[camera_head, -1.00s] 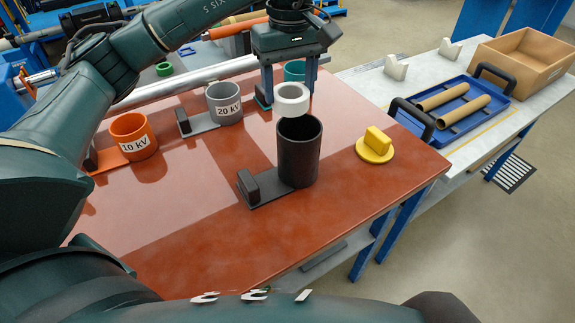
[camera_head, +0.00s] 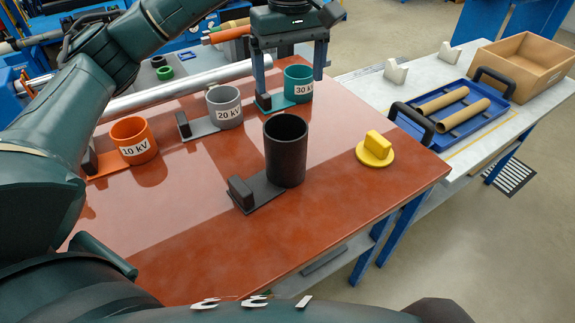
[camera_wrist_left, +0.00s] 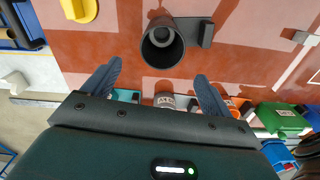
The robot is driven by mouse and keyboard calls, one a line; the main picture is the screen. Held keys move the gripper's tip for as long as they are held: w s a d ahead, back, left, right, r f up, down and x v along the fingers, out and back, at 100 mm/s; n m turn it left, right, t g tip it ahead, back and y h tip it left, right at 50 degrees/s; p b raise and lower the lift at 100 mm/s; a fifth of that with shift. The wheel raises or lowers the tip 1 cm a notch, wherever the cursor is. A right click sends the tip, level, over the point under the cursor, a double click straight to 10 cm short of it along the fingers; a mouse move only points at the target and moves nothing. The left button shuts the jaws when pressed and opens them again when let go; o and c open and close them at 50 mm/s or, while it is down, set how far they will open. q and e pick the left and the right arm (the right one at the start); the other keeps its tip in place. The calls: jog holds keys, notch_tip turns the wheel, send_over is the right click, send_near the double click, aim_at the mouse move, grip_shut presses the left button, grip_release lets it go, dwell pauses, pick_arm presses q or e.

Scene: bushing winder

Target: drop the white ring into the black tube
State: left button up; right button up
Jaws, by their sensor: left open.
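The black tube (camera_head: 285,155) stands upright on its flat base on the red-brown table; its open mouth also shows in the left wrist view (camera_wrist_left: 163,43). The white ring is not in sight on the table or between my fingers. A paler round shape shows inside the tube's mouth in the wrist view, but I cannot tell whether it is the ring. My left gripper (camera_head: 291,88) is open and empty, above and behind the tube in the head view. Its two spread fingers also show in the wrist view (camera_wrist_left: 160,75). My right gripper is not in view.
An orange 10 kV cup (camera_head: 133,139), a grey 20 kV cup (camera_head: 225,106) and a teal 30 kV cup (camera_head: 298,83) stand at the back. A yellow knobbed disc (camera_head: 375,150) lies right of the tube. The table's front is clear. A blue tray (camera_head: 440,117) holds two brown tubes.

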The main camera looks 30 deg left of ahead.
pick_arm(q)
notch_tip(320, 180, up, 10)
jog(key=p, duration=0.2)
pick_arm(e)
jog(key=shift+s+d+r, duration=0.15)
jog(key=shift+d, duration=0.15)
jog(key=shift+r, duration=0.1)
